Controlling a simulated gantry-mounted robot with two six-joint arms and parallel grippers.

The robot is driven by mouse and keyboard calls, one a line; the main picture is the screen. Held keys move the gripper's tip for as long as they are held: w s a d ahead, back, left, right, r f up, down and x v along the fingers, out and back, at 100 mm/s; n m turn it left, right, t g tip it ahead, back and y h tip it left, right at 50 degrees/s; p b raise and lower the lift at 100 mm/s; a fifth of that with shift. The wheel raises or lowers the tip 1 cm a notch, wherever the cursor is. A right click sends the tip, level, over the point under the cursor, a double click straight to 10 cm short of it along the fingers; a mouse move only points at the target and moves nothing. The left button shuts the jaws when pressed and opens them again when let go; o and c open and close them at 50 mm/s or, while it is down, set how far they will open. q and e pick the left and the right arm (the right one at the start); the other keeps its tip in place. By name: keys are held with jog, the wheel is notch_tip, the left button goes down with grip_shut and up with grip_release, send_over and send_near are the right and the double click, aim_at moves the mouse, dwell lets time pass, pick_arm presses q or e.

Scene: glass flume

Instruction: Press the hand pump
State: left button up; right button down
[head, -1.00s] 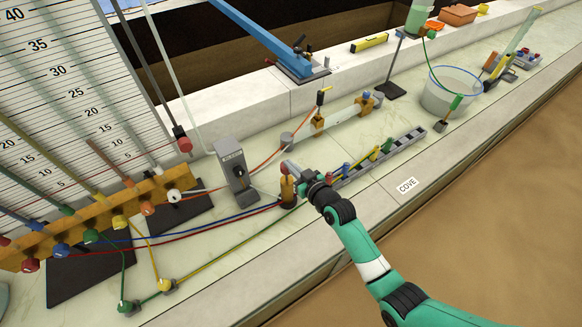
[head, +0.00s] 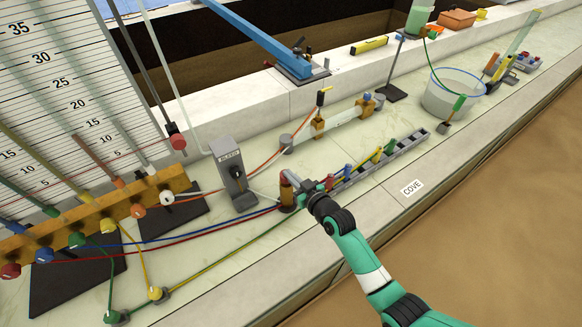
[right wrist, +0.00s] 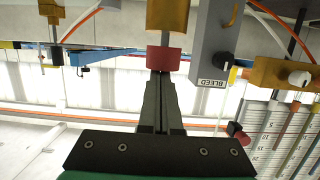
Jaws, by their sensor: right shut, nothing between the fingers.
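The hand pump (head: 286,195) is a small upright brass-orange cylinder with a red cap, on the bench right of the grey bleed box. In the right wrist view, its red cap (right wrist: 166,59) and brass body (right wrist: 167,16) show just beyond the fingertips. My right gripper (head: 292,178) is shut and empty, with its tips at the top of the pump. The shut fingers show in the right wrist view (right wrist: 160,78), partly overlapping the cap. Whether they touch it I cannot tell for sure. My left gripper is not in view.
The grey bleed box (head: 233,172) stands close left of the pump. Blue and red tubes run along the bench to the pump. A grey slotted rack (head: 405,148) lies just right of it. A bucket (head: 449,94) stands farther right. The bench front near the COVE label (head: 412,188) is clear.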

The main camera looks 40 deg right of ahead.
notch_tip(320, 180, up, 5)
jog(key=p, duration=0.5)
jog(key=f+p+v, duration=0.1)
jog(key=v, duration=0.8)
jog(key=shift+s, duration=0.5)
jog(key=shift+a+r, duration=0.1)
jog(key=shift+a, duration=0.05)
dwell(1.3)
